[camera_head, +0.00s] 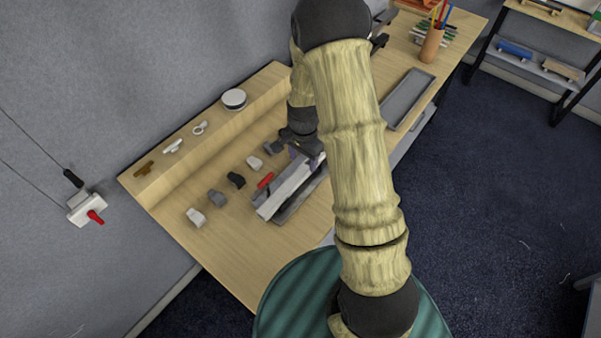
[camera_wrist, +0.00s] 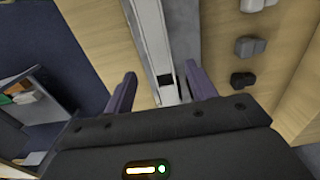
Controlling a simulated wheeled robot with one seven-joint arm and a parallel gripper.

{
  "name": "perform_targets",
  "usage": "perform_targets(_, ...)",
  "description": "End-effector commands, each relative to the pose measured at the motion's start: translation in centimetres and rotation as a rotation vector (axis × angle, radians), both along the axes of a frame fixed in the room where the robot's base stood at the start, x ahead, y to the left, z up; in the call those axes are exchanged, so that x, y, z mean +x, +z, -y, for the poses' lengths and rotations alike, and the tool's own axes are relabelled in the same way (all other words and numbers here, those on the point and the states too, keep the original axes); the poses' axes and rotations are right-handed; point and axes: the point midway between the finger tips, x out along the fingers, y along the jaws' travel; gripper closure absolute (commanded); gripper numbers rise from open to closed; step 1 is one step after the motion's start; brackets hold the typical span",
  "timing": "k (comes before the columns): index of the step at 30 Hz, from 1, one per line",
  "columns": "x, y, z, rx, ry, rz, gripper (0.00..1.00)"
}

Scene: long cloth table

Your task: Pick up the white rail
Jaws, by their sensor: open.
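The white rail (camera_head: 284,192) lies lengthwise on the wooden table, on or beside a darker grey strip (camera_head: 287,214); I cannot tell which. My gripper (camera_head: 308,156) is over the rail's far end, which my arm partly hides. In the wrist view the rail (camera_wrist: 147,32) runs down from the top edge toward the gap between my two purple fingers. My gripper (camera_wrist: 162,86) is open, with a finger on each side of the rail's line. I cannot tell whether the fingers touch it.
A red piece (camera_head: 265,181) lies close beside the rail. Several grey and black clamp-like pieces (camera_head: 217,198) stand in a row to its left. A raised wooden ledge (camera_head: 190,140) runs along the wall. A grey tray (camera_head: 407,96) lies farther right, past my arm.

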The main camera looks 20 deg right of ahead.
Motion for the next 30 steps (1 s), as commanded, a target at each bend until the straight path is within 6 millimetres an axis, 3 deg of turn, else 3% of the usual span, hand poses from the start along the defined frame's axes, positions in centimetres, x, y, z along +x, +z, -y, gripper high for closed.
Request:
perform_targets(10, 0.0, -0.4, 0.0, -0.001, 0.000, -0.001, 0.44)
perform_targets(24, 0.1, -4.9, -0.1, 0.000, 0.000, -0.001, 0.44)
perform_targets(30, 0.1, -5.2, -0.1, 0.000, 0.000, 0.000, 0.44)
